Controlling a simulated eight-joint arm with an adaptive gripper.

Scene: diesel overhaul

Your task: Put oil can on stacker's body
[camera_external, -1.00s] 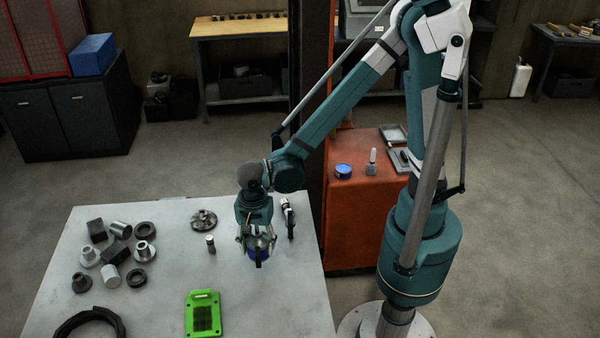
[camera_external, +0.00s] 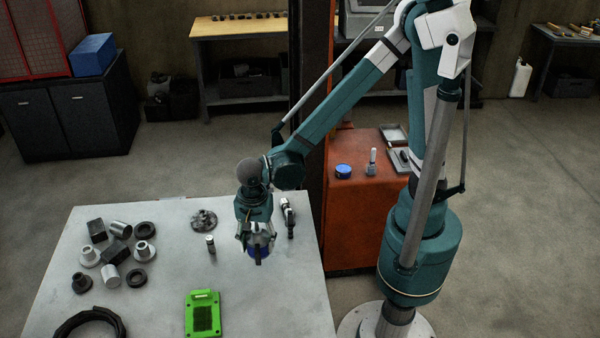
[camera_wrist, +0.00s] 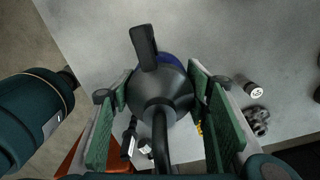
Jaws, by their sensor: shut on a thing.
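The oil can (camera_external: 262,251) has a blue lower part and a grey cone top, and it is over the right part of the grey table. In the wrist view the oil can (camera_wrist: 163,92) sits between the green finger pads, with a dark handle and a curved spout. My gripper (camera_external: 257,238) is shut on it from above; the fingers also show in the wrist view (camera_wrist: 163,105). I cannot tell how far the can's base is above the table. The stacker's orange body (camera_external: 350,222) stands right of the table, beside a dark mast.
On the orange body are a blue tin (camera_external: 343,171), a small grey tool (camera_external: 371,162) and grey trays (camera_external: 394,134). A metal tool (camera_external: 288,216) lies close right of the can. A green part (camera_external: 203,314) and several metal parts are on the table (camera_external: 160,292).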

